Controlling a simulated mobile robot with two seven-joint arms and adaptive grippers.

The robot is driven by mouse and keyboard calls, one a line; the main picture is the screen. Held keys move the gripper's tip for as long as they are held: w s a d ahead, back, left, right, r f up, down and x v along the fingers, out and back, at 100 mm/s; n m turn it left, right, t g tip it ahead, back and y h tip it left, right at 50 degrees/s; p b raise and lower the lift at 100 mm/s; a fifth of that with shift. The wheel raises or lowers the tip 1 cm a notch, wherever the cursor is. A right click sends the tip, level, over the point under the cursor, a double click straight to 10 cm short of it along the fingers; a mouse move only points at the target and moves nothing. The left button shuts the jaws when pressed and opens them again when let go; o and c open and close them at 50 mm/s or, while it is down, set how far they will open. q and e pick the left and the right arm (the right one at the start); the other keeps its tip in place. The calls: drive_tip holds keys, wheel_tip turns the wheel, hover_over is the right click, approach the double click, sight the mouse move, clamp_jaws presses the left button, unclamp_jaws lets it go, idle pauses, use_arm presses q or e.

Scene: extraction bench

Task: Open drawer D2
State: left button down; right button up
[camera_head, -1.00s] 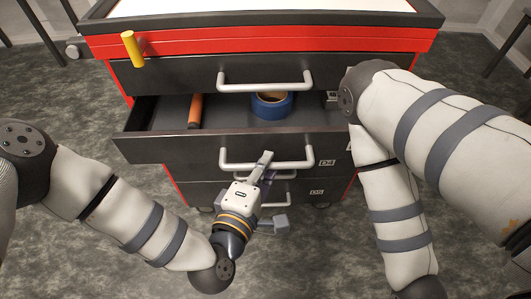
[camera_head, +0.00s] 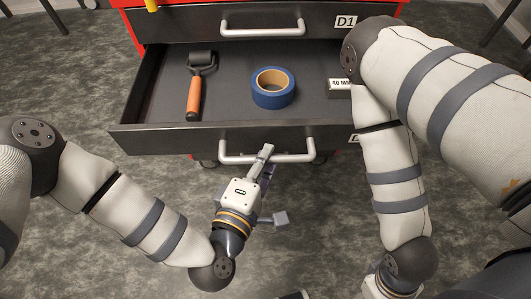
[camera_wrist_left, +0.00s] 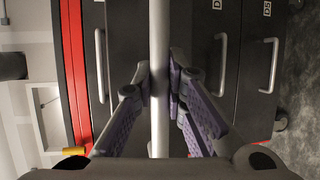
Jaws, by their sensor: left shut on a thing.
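The drawer just below the one labelled D1 (camera_head: 345,21) stands pulled far out in the head view. Its dark front (camera_head: 180,141) faces me; its label is mostly hidden behind my right arm, with only a "D" showing. My left gripper (camera_head: 264,153) is shut on its silver handle (camera_head: 297,158), near the middle of the bar. In the left wrist view the handle (camera_wrist_left: 159,100) runs upright between the fingers.
Inside the open drawer lie a roller with an orange grip (camera_head: 194,95), a blue tape roll (camera_head: 273,90) and a small labelled block (camera_head: 339,88). The D1 drawer above is closed. Lower drawers with handles (camera_wrist_left: 220,65) show closed in the left wrist view.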

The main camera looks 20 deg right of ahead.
use_arm(q)
drive_tip(key=c, duration=1.6)
unclamp_jaws()
drive_tip(key=v, duration=1.2)
